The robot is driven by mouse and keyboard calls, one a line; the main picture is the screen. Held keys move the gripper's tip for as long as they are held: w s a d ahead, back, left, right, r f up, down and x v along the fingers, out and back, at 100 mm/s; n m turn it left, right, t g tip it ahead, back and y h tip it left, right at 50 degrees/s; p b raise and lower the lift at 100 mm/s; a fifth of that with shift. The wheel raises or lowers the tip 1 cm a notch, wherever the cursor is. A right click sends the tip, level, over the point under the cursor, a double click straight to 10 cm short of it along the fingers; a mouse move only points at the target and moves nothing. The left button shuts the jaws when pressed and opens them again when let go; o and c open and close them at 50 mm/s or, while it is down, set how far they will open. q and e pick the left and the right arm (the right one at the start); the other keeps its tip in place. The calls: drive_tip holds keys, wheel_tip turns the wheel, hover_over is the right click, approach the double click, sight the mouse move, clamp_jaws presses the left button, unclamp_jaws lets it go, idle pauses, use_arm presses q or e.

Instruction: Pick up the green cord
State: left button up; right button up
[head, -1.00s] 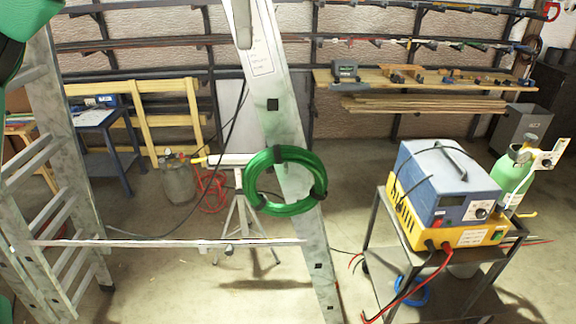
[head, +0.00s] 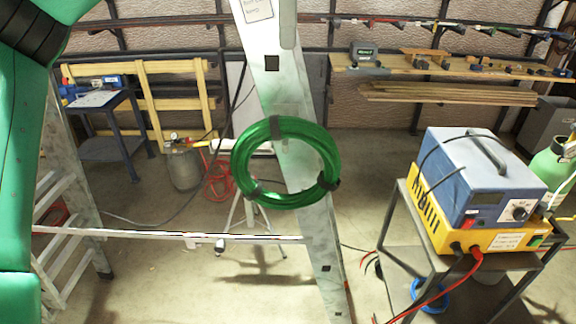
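The green cord (head: 244,163) is a round coil bound with black ties. It hangs in the middle of the head view, in front of the slanting pale metal ladder rail (head: 322,250). What holds it there is hard to make out. My green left arm fills the left edge of the view, well apart from the cord. I cannot make out the fingers of my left gripper or anything held in it. My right gripper does not show.
A cart (head: 400,225) at the right carries a blue and yellow machine (head: 480,175) with red and black cables. A horizontal metal bar (head: 130,234) runs left from the ladder rail below the cord.

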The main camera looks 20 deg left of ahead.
use_arm(q)
hover_over(286, 116)
drive_tip(key=f, duration=0.7)
drive_tip(key=shift+w+f, duration=0.1)
drive_tip(key=shift+w, duration=0.15)
drive_tip(key=shift+s+f, duration=0.1)
drive_tip(key=shift+f, duration=0.2)
wheel_tip(286, 116, down, 4)
drive_tip(key=shift+f+p, duration=0.1)
drive_tip(key=shift+p, duration=0.6)
drive_tip(key=shift+s+f, duration=0.1)
drive_tip(key=shift+f, duration=0.45)
drive_tip(key=shift+r, duration=0.1)
clamp_jaws()
